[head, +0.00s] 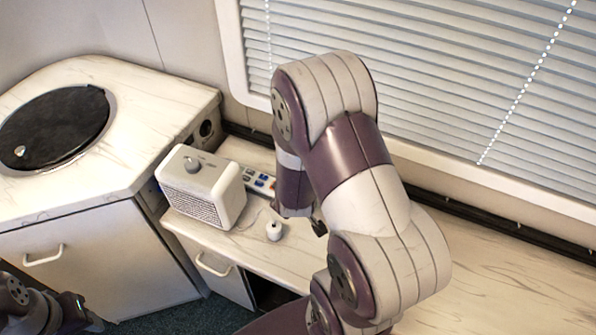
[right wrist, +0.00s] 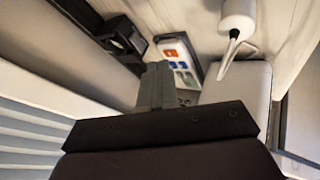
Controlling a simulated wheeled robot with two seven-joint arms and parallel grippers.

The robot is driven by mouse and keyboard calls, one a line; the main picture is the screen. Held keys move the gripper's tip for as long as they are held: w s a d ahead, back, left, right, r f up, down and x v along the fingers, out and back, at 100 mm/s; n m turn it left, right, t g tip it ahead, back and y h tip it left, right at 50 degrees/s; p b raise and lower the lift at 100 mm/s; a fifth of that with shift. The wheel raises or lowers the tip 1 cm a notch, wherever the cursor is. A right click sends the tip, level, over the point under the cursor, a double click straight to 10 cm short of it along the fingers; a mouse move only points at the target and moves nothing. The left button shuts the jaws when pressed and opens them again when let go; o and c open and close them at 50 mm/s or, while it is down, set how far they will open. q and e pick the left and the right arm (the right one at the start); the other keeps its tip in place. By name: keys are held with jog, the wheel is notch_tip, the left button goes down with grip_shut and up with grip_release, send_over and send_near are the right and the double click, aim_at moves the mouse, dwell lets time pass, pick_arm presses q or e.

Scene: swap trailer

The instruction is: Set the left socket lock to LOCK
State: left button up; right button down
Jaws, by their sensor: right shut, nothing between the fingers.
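A pale switch strip (head: 260,182) with blue and red parts lies on the low counter behind the white box. In the right wrist view the strip (right wrist: 180,62) shows orange, blue and green parts just beyond my fingers. I cannot make out which part is the left socket lock, or its setting. My right gripper (right wrist: 157,85) is shut and empty, its fingertips covering the strip's near left side. In the head view my right gripper (head: 319,227) is mostly hidden by its own arm. My left gripper (head: 78,308) is low at the left edge, away from the strip; its jaws are unclear.
A white box (head: 203,187) with a grille and knob stands beside the strip. A small white cylinder (head: 274,230) is near it. A dark round socket (head: 206,128) sits in the side of the taller counter (head: 150,95). Window blinds (head: 450,70) are behind; the counter's right is clear.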

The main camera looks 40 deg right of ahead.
jog(key=b+x, duration=0.1)
jog(key=x, duration=0.4)
jog(key=shift+d+f+b, duration=0.35)
jog(key=shift+f+b, duration=0.05)
jog(key=b+x, duration=0.1)
jog(key=x, duration=0.3)
jog(key=shift+w+f, duration=0.3)
jog(key=shift+f, duration=0.05)
jog(key=d, duration=0.1)
jog(key=w+d, duration=0.1)
jog(key=shift+d+r, duration=0.15)
jog(key=shift+d, duration=0.15)
jog(key=shift+w+d, duration=0.1)
jog(key=shift+d, duration=0.3)
pick_arm(q)
jog(key=shift+d+f, duration=0.25)
jog(key=shift+f, duration=0.85)
pick_arm(e)
jog(key=shift+d, duration=0.15)
